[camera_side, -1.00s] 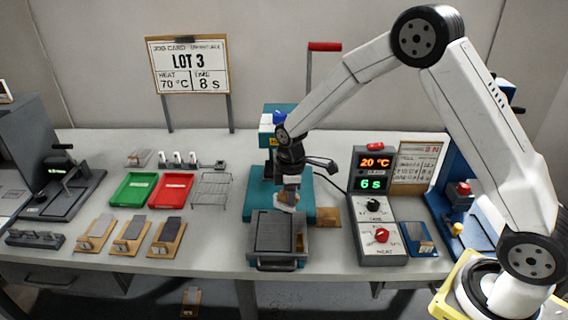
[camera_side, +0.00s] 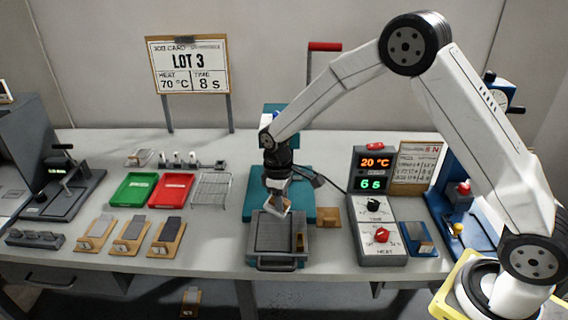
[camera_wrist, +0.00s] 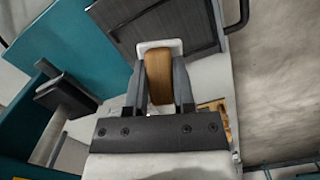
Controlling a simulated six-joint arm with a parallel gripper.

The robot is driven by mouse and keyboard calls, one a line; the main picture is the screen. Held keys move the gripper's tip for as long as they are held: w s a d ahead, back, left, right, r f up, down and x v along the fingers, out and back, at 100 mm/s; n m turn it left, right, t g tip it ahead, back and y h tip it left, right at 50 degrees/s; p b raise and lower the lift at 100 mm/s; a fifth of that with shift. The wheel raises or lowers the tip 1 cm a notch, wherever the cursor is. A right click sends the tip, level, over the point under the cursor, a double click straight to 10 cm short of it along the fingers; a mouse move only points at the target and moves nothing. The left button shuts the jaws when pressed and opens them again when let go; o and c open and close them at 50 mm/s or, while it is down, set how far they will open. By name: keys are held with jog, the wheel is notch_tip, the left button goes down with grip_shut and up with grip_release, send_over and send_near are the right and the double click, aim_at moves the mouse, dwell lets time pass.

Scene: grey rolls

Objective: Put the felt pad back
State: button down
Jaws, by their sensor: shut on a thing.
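My gripper (camera_side: 277,196) is shut on the wooden handle of the felt pad (camera_side: 279,208), which has a pale base. It holds the pad tilted, over or near the back edge of the grey tray (camera_side: 305,262); I cannot tell whether they touch. In the wrist view, the two fingers (camera_wrist: 165,95) pinch the brown handle of the pad (camera_wrist: 159,78), and the pale base shows around its top end. The tray holds a dark grey slab (camera_side: 270,237) at its left and a narrow slot with something brown at its right.
The teal press base (camera_side: 250,205) is behind the tray. A small wooden block (camera_side: 329,217) lies right of the tray. The control box (camera_side: 374,215) reads 20 °C and 6 s. Green (camera_side: 133,189) and red (camera_side: 170,190) trays and a wire rack (camera_side: 211,190) stand left.

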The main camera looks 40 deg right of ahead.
jog(key=a+m, duration=0.1)
jog(key=m, duration=0.1)
jog(key=a+m, duration=0.1)
jog(key=m, duration=0.1)
jog(key=shift+w+a+g, duration=0.15)
jog(key=shift+a+g, duration=0.05)
jog(key=shift+g, duration=0.1)
jog(key=a+m+t+y, duration=0.2)
jog(key=a+m, duration=0.3)
jog(key=m, duration=0.9)
jog(key=w+a+r+m+t+y, duration=0.1)
jog(key=a+m+t+y, duration=0.1)
jog(key=m, duration=1.2)
jog(key=a+t, duration=0.1)
jog(key=a, duration=0.1)
jog(key=shift+a+t+y, duration=0.3)
jog(key=shift+a, duration=0.1)
jog(key=shift+w, duration=0.2)
